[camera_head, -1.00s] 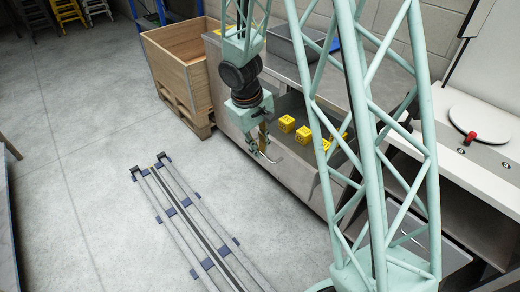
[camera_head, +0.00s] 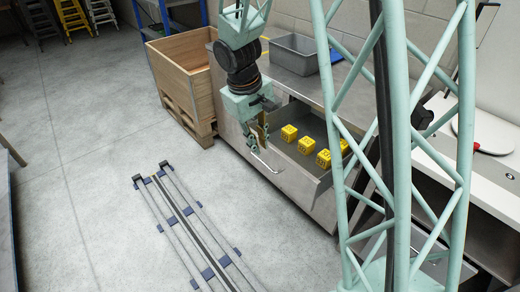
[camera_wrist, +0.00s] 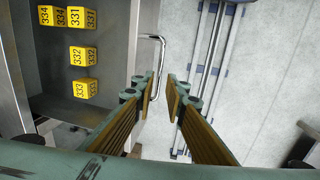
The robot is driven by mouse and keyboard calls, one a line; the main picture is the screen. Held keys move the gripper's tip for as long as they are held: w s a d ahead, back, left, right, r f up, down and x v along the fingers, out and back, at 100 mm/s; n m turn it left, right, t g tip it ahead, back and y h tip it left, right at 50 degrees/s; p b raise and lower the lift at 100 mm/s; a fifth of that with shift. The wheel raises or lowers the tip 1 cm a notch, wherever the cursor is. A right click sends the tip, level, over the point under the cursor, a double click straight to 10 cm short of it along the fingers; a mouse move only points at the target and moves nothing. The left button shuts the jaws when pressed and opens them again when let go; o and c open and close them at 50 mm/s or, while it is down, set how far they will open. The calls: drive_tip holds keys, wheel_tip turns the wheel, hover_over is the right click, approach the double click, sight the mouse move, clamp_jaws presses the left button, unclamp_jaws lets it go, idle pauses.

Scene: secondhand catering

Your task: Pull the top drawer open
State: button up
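The top drawer (camera_head: 298,168) stands out from the steel counter, with its inside and several yellow numbered cubes in view. The drawer also fills the left of the wrist view (camera_wrist: 60,110). Its bent metal handle (camera_wrist: 159,62) sticks out from the drawer front; it also shows in the head view (camera_head: 266,162). My gripper (camera_head: 257,146) is at the handle, just outside the drawer front. In the wrist view my two fingers (camera_wrist: 161,80) are apart, with the handle bar close to the left fingertip. Whether they touch, I cannot tell.
A wooden crate (camera_head: 177,67) on a pallet stands left of the counter. A grey tub (camera_head: 293,56) is on the countertop (camera_head: 325,78). My floor rails (camera_head: 188,215) run in front. Open concrete floor (camera_head: 90,130) lies to the left.

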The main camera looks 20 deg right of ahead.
drive_tip(key=shift+s+a+r, duration=0.1)
drive_tip(key=shift+a+r, duration=0.1)
drive_tip(key=shift+r, duration=0.75)
drive_tip(key=shift+s+a+r, duration=0.1)
drive_tip(key=shift+a+r, duration=0.05)
drive_tip(key=shift+r, duration=0.75)
drive_tip(key=s+a+r+m+t, duration=0.2)
drive_tip(key=s+r, duration=1.3)
drive_tip(key=r, duration=0.2)
drive_tip(key=s+a+r+y, duration=0.1)
drive_tip(key=s+r, duration=0.2)
drive_tip(key=s, duration=0.6)
drive_tip(key=s+a+r+m+t+y, duration=0.1)
drive_tip(key=s+r, duration=0.3)
drive_tip(key=s, duration=0.5)
drive_tip(key=shift+a, duration=0.8)
idle(0.3)
idle(1.3)
